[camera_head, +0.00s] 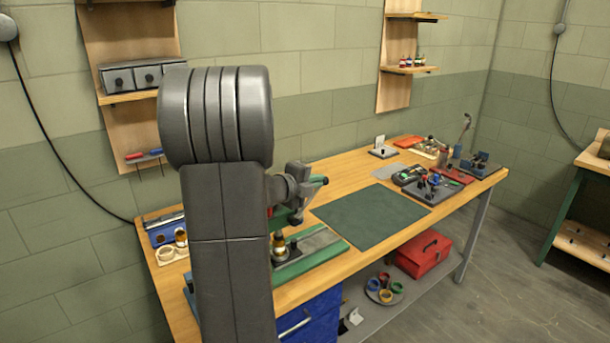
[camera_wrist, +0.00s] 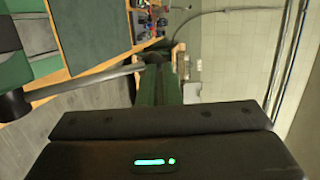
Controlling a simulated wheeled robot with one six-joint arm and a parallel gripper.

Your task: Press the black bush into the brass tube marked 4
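A brass tube (camera_head: 278,247) stands on the green press (camera_head: 283,217), partly hidden by my arm. Something dark shows at its top; I cannot tell if it is the black bush. Another brass piece (camera_head: 180,237) stands by a cream holder (camera_head: 167,254) at the left. No number is readable. In the wrist view a grey lever rod (camera_wrist: 85,82) with a black ball (camera_wrist: 15,104) runs to a dark end near the green parts ahead of my gripper's black housing. My gripper (camera_wrist: 158,62) is at the lever's end; its grip is unclear.
A dark green mat (camera_head: 370,215) covers the middle of the bench, clear of objects. Tools and small fixtures (camera_head: 430,185) crowd the right end. A red toolbox (camera_head: 424,254) and coloured rings (camera_head: 384,288) are on the lower shelf. A blue drawer unit (camera_head: 312,322) is beneath the bench.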

